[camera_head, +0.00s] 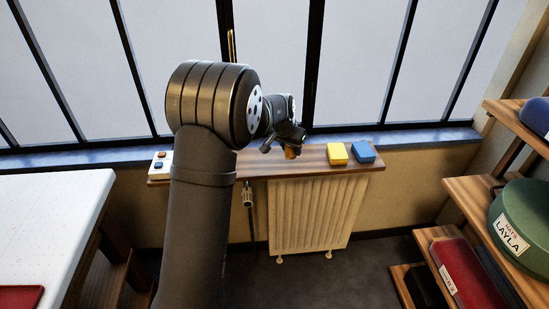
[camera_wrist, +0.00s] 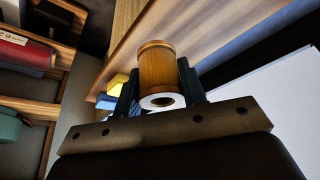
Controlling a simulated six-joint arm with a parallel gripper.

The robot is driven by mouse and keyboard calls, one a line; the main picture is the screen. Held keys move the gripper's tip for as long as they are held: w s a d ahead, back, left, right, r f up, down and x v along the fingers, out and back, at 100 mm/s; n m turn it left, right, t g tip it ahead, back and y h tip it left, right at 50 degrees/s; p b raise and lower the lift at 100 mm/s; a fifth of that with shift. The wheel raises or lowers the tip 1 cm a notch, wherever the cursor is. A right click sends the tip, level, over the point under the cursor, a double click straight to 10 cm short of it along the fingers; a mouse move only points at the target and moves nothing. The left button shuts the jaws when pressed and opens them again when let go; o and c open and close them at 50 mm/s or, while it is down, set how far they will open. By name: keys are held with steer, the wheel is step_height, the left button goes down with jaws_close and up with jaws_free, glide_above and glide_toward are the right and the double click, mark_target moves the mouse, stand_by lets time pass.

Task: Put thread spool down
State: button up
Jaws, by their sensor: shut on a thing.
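My gripper (camera_head: 279,147) is over the wooden shelf (camera_head: 222,164) above the radiator, in front of the window. It is shut on the thread spool (camera_head: 292,153), of which a small orange part shows below the fingers in the head view. In the wrist view the thread spool (camera_wrist: 157,68) is golden brown with a white end and a dark hole, and sits between the two dark fingers (camera_wrist: 158,88). I cannot tell whether the spool touches the shelf.
A yellow block (camera_head: 337,153) and a blue block (camera_head: 363,152) lie to the right on the shelf. A white box with buttons (camera_head: 160,165) is at its left end. A white table (camera_head: 60,200) is at left. Wooden shelves with a green hat box (camera_head: 522,226) are at right.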

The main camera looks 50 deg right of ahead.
steer(key=w+f, duration=0.1)
steer(key=w, duration=0.1)
steer(key=w+f, duration=0.1)
steer(key=w, duration=0.1)
steer(key=w+f, duration=0.1)
steer(key=w, duration=0.1)
steer(key=shift+w+d+f, duration=0.1)
steer(key=shift+f, duration=2.25)
steer(key=shift+f, duration=0.15)
steer(key=o, duration=1)
steer(key=shift+r, duration=0.5)
steer(key=shift+o, duration=0.3)
steer(key=v, duration=1.1)
steer(key=shift+r, duration=0.15)
